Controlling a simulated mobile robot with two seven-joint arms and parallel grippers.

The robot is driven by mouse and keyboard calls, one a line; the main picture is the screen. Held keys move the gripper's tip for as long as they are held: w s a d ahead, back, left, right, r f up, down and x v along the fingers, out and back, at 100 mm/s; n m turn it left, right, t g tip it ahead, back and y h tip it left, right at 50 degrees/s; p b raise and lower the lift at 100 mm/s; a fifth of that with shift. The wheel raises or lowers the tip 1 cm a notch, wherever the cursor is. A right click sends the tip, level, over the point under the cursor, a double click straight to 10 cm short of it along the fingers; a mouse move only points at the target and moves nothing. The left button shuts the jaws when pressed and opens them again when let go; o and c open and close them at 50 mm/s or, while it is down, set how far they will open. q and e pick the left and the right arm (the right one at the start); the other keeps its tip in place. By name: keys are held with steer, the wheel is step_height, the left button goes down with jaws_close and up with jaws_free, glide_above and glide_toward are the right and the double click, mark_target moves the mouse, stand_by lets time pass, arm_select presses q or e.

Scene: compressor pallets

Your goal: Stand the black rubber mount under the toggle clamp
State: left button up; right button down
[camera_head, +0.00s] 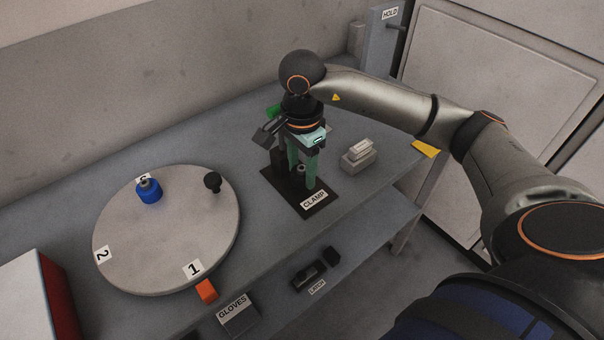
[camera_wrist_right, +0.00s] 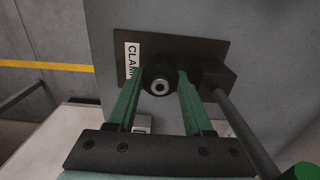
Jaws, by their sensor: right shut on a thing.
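The toggle clamp has a dark base plate (camera_head: 318,200) labelled CLAMP and a green handle (camera_head: 273,110); the wrist view shows the plate (camera_wrist_right: 215,48) and the handle (camera_wrist_right: 302,171). My right gripper (camera_head: 303,180) points down over the plate, its green fingers on either side of the black rubber mount. In the wrist view the mount (camera_wrist_right: 159,82) is a round black piece with a pale metal centre, between the fingertips (camera_wrist_right: 160,75). I cannot tell whether its bottom touches the plate. The gripper hides part of the clamp. My left gripper is not in view.
A round turntable (camera_head: 165,245) with numbered labels carries a blue mount (camera_head: 149,191) and a black knob (camera_head: 212,181). A grey block (camera_head: 358,158) stands right of the clamp. A lower shelf holds items labelled GLOVES (camera_head: 238,318) and LATCH (camera_head: 308,275). Bench is clear between turntable and clamp.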

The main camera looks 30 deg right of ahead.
mark_target(302, 168)
steer(key=shift+f, duration=1)
steer(key=shift+f, duration=0.25)
steer(key=c, duration=0.6)
jaws_free()
steer(key=shift+r, duration=0.1)
steer(key=shift+r, duration=0.1)
step_height(302, 168, up, 12)
steer(key=shift+r+p, duration=0.1)
steer(key=shift+p, duration=0.2)
